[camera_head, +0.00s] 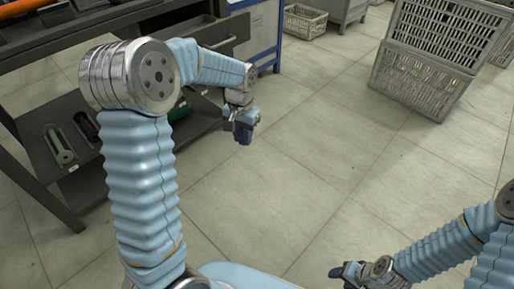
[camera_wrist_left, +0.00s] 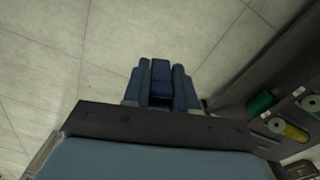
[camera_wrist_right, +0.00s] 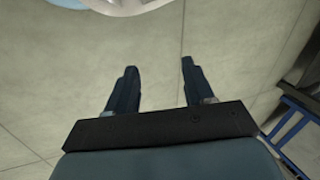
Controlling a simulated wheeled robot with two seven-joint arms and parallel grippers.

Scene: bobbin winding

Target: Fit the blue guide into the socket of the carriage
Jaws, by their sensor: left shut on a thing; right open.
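My left gripper (camera_head: 246,126) is shut on a blue block, which I take to be the blue guide (camera_wrist_left: 161,72). The guide sits between the two fingers in the left wrist view and is held in the air over the floor. In the head view the guide is too small and dark to tell from the fingertips. My right gripper (camera_head: 346,273) is open and empty, low at the right; its spread fingers show in the right wrist view (camera_wrist_right: 158,68). I cannot make out the carriage or its socket in any view.
A dark bench (camera_head: 62,200) with a lower shelf stands at the left, partly behind my left arm. A green spool (camera_wrist_left: 262,103) and a yellow spool (camera_wrist_left: 288,130) show in the left wrist view. Grey crates (camera_head: 420,80) stand at the back right. The middle floor is clear.

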